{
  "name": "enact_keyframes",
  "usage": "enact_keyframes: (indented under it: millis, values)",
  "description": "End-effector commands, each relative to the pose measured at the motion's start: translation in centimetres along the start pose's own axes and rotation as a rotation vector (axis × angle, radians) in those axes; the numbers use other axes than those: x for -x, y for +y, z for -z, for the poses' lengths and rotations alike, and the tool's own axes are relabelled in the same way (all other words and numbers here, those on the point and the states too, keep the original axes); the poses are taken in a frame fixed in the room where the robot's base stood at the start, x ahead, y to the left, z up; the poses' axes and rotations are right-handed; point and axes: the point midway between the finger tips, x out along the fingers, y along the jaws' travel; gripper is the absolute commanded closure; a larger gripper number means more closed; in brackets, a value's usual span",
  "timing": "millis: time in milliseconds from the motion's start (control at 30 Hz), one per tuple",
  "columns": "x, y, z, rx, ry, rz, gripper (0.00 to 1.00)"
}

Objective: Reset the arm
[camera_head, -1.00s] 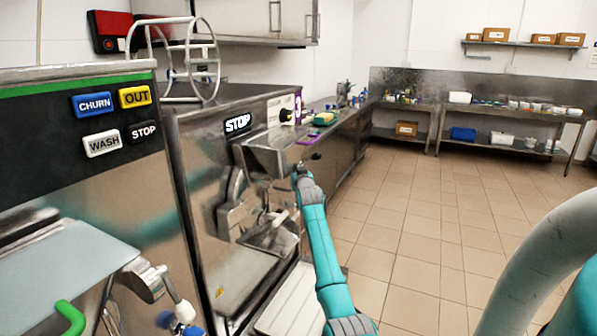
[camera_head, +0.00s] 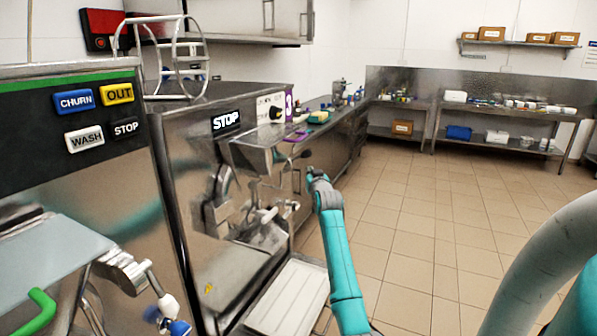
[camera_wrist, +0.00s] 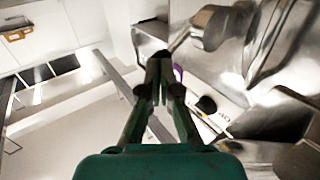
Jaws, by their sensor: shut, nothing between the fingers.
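My teal arm reaches up from the bottom of the head view, with its wrist end beside the front of the second steel batch freezer (camera_head: 225,150). Its fingers are too small to make out there. In the wrist view my gripper (camera_wrist: 160,65) has its fingers together at the tips, with nothing held between them. The steel spout parts of a machine (camera_wrist: 235,30) show at the right of the wrist view.
The nearer freezer has CHURN, OUT, WASH and STOP buttons (camera_head: 100,115). A pale tray (camera_head: 288,297) lies low in front of the second freezer. A steel counter (camera_head: 335,135) runs behind it. Shelved steel tables (camera_head: 480,112) stand at the back. The tiled floor (camera_head: 430,220) is clear.

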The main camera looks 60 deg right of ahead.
Motion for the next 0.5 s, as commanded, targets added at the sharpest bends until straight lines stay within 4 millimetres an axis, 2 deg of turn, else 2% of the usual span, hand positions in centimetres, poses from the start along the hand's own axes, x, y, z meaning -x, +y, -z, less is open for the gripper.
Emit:
enact_keyframes:
  millis: [33, 200, 500]
  values:
    - [0.5, 0.9, -0.1, -0.001, 0.0, -0.003, 1.0]
    - [1.8, 2.7, 0.0, 0.001, 0.0, -0.003, 1.0]
    - [2.5, 3.5, 0.0, 0.001, 0.0, -0.001, 1.0]
